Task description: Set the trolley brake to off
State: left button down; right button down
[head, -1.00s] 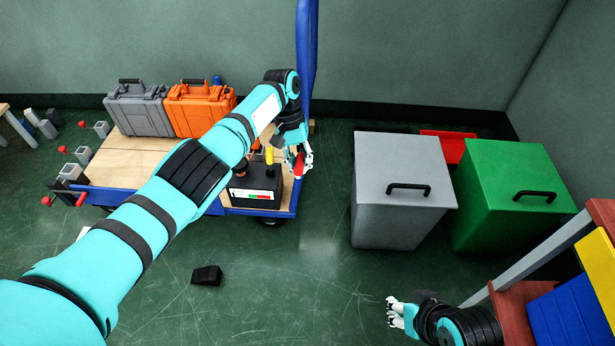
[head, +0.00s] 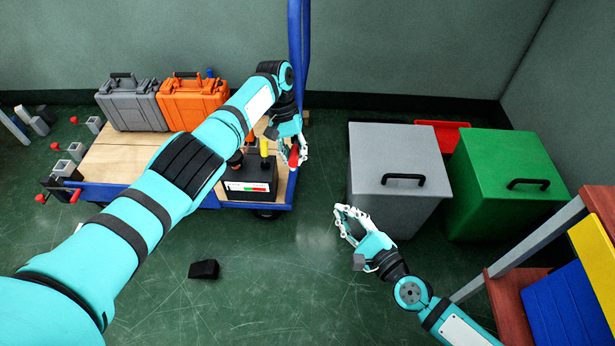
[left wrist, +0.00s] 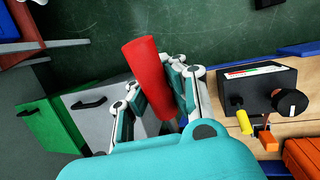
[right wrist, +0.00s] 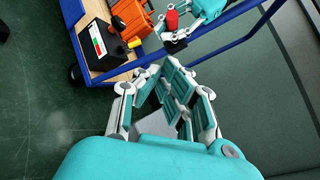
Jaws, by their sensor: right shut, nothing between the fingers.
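The trolley (head: 118,160) has a wooden deck, a blue frame and a tall blue upright. A red handle (left wrist: 147,68) stands at its right end, on a black mount seen in the right wrist view (right wrist: 176,46). My left gripper (head: 293,152) is there, its fingers close against both sides of the red handle. A black box (head: 248,190) with a white, green and red label sits on the deck beside it. My right gripper (head: 345,215) is shut and empty, above the floor in front of the grey bin. Brake markings cannot be read.
Grey (head: 130,105) and orange (head: 190,105) cases stand at the deck's back. A grey bin (head: 395,210) and green bin (head: 510,205) stand right of the trolley. A black wedge (head: 204,269) lies on the floor. A shelf with blue and yellow bins is at lower right.

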pick_arm(q)
jog(key=shift+s+d+f, duration=0.1)
pick_arm(e)
jog(key=s+a+r+x, duration=0.1)
jog(key=r+x, duration=0.1)
jog(key=x, duration=1)
jog(key=shift+a, duration=0.4)
jog(key=shift+r, duration=0.1)
pick_arm(q)
jog(key=c, duration=1.1)
grip_release()
pick_arm(e)
jog(key=shift+w+a+r, duration=0.2)
jog(key=shift+a+r, duration=0.15)
jog(key=shift+r, duration=0.25)
pick_arm(q)
jog(key=shift+r, duration=0.25)
